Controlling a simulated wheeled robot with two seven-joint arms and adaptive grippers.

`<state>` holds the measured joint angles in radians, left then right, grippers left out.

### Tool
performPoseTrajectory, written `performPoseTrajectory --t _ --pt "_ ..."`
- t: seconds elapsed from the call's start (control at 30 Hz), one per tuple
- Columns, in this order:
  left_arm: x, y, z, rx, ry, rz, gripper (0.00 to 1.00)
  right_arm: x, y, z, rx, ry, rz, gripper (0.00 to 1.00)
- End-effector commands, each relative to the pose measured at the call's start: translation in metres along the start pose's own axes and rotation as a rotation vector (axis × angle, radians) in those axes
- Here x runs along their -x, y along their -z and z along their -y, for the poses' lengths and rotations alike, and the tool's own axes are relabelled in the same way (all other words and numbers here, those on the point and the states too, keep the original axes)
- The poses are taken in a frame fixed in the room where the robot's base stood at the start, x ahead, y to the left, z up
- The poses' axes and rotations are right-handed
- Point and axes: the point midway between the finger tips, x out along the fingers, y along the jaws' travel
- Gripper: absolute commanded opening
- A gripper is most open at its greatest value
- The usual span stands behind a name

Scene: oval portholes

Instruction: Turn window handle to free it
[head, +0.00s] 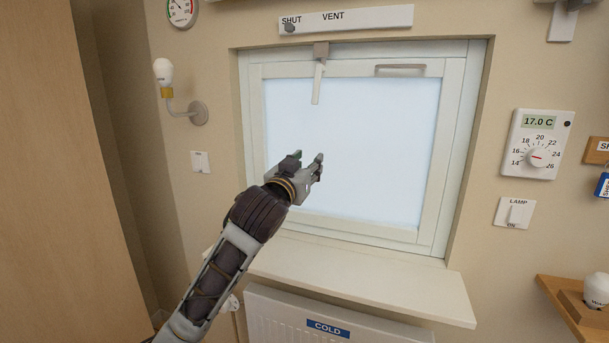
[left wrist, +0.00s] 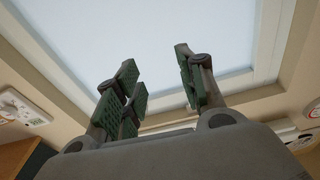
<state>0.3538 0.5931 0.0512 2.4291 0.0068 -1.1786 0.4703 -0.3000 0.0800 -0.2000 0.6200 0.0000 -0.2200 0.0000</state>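The window (head: 350,145) is a white-framed pane set in a recess in the beige wall. Its handle (head: 318,80) is a pale lever hanging straight down from a brown-grey mount at the top left of the frame. My left gripper (head: 308,160) is in front of the lower left of the pane, below the handle and apart from it. In the left wrist view its green-padded fingers (left wrist: 160,88) are spread with nothing between them. The handle does not show in the left wrist view. My right gripper is not in view.
A SHUT/VENT strip (head: 346,19) runs above the window. A grey bar (head: 400,68) sits on the top frame. A sill (head: 360,283) and a COLD radiator (head: 330,322) are below. A lamp (head: 165,80) juts out at left; a thermostat (head: 537,145) is at right.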

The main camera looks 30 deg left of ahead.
Motion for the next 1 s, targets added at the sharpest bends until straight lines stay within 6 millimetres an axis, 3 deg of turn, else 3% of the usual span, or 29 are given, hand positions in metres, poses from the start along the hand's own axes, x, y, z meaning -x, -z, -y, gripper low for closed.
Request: performPoseTrajectory --t 0.2,0.57,0.77,0.9,1.0 --pt "0.0 -0.014 -0.003 -0.005 -0.004 0.031 0.39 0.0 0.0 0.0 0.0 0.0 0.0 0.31" --pt "0.0 -0.017 -0.004 -0.007 -0.005 0.036 0.39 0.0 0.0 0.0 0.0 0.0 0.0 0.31" --pt "0.0 -0.01 -0.003 -0.005 -0.004 0.027 0.16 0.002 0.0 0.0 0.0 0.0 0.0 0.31" --pt "0.0 0.012 -0.001 0.004 -0.002 -0.004 0.0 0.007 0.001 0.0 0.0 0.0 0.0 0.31" --pt "0.001 0.038 -0.001 0.027 -0.003 -0.04 0.0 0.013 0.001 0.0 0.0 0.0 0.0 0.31"
